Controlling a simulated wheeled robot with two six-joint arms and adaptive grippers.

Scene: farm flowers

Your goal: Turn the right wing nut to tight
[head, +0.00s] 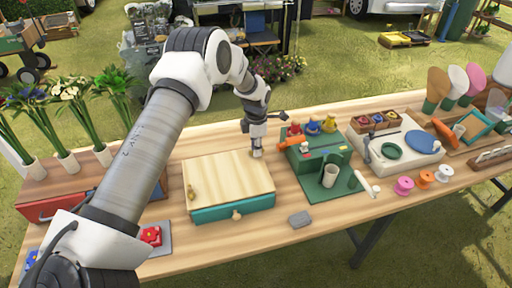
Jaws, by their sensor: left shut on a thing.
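A pale wooden box (228,176) with a board top and a teal drawer with a round knob stands on the table. A small brass wing nut (191,193) shows at its left edge. My left gripper (257,153) points down at the far right corner of the board. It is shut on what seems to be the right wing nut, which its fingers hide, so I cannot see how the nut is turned. My right gripper is not in view.
A green stand (318,158) with a cup and small coloured pots is just right of my left gripper. A grey block (300,219) lies in front. Coloured spools (404,186) and a white tray (399,148) are further right. Flowers in vases (70,160) stand left.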

